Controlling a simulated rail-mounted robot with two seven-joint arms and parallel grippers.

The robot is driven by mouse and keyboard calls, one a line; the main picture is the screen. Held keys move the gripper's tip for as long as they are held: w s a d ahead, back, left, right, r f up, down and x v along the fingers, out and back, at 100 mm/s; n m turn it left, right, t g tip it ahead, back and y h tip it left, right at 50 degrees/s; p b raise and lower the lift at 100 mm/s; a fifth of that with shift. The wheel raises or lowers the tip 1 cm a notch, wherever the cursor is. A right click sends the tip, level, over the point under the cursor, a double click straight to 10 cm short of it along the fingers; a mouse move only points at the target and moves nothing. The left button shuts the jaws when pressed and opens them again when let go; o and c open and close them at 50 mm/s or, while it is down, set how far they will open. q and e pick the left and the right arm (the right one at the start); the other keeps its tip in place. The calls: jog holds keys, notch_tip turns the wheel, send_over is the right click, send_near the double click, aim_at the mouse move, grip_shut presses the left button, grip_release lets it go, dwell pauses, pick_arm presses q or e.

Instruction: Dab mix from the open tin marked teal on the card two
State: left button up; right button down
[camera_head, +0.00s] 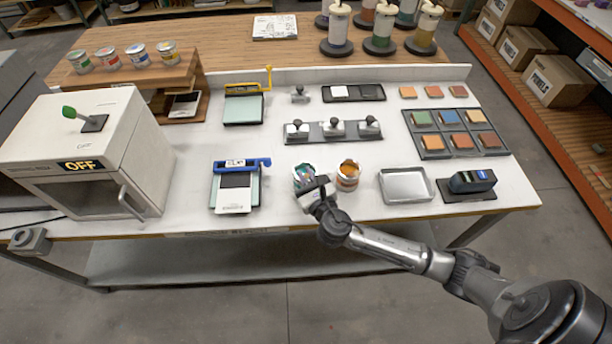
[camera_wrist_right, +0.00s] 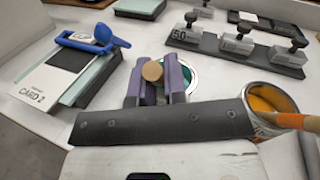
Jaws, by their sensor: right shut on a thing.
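My right gripper (camera_head: 312,190) is at the open tin with teal mix (camera_head: 303,175), at the bench's front. In the right wrist view the gripper (camera_wrist_right: 157,90) is shut on a stick with a round tan end (camera_wrist_right: 152,70). The stick's lower part is hidden between the fingers. Behind the fingers, part of the teal tin's rim (camera_wrist_right: 193,76) shows; I cannot tell whether the stick touches the mix. Card two (camera_wrist_right: 45,92) lies on a board under a blue clamp (camera_wrist_right: 92,42), left of the tin; the card also shows in the head view (camera_head: 235,201). My left gripper is not in view.
An open tin of orange mix (camera_head: 347,178) stands just right of the teal tin, with a wooden stick (camera_wrist_right: 290,121) in it. Right of it are an empty metal tray (camera_head: 406,185) and a dark device (camera_head: 471,182). Weights on a rack (camera_head: 334,131) stand behind. Bench is clear between card and tin.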

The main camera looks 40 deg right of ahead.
notch_tip(320, 180, up, 10)
jog(key=p, duration=0.2)
jog(key=shift+p, duration=0.35)
notch_tip(320, 180, up, 3)
jog(key=p, duration=0.4)
jog(key=shift+r+p, duration=0.15)
jog(key=shift+p, duration=0.2)
